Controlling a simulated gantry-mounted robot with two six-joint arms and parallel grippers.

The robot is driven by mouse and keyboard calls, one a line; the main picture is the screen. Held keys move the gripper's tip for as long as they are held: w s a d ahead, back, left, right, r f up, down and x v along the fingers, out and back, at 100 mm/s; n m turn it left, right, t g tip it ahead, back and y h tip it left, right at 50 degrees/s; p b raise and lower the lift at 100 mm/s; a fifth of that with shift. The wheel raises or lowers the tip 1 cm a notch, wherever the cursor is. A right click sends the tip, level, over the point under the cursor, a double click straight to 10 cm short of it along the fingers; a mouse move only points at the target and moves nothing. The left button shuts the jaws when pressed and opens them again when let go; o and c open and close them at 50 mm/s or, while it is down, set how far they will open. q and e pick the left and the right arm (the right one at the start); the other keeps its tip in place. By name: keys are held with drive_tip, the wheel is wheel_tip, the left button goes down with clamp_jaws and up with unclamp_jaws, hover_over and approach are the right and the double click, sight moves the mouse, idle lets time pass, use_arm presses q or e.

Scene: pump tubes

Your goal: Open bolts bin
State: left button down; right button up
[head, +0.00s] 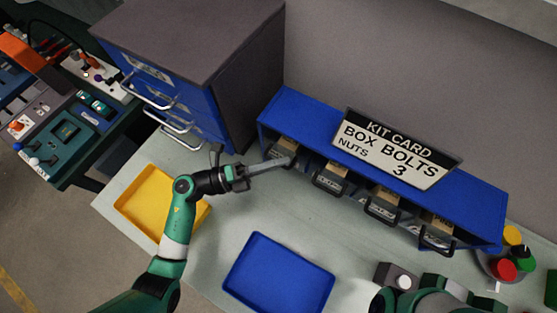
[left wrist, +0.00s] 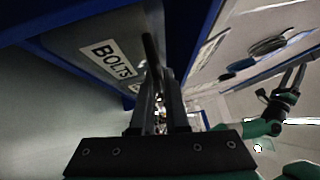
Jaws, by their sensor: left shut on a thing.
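The bolts bin (head: 284,147) is the leftmost drawer in the blue rack (head: 310,122) in the head view. Its grey front with a white BOLTS label (left wrist: 111,59) shows large in the left wrist view. My left gripper (head: 288,161) is at this bin's front, with its fingers shut on the dark bin handle (left wrist: 150,50). The fingers hide part of the handle. The bin front sits at about the rack's front; I cannot tell if it is slightly out. My right gripper (left wrist: 293,78) shows small in the left wrist view, empty, with its fingers apart.
Several other handled bins (head: 382,205) sit to the right in the rack, below a kit card sign (head: 399,146). A blue tray (head: 279,274) and a yellow tray (head: 150,203) lie in front. A drawer cabinet (head: 205,95) stands left of the rack. The bench between is clear.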

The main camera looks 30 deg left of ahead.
use_arm(q)
drive_tip(key=shift+f, duration=0.1)
drive_tip(key=s+f+m+h+b, duration=0.1)
drive_tip(key=s+f+b, duration=0.3)
drive_tip(key=shift+a+f, duration=0.15)
drive_tip(key=shift+f, duration=0.25)
idle(1.1)
drive_tip(key=shift+f, duration=0.2)
idle(0.5)
drive_tip(key=c, duration=0.9)
unclamp_jaws()
drive_tip(key=shift+a, duration=0.1)
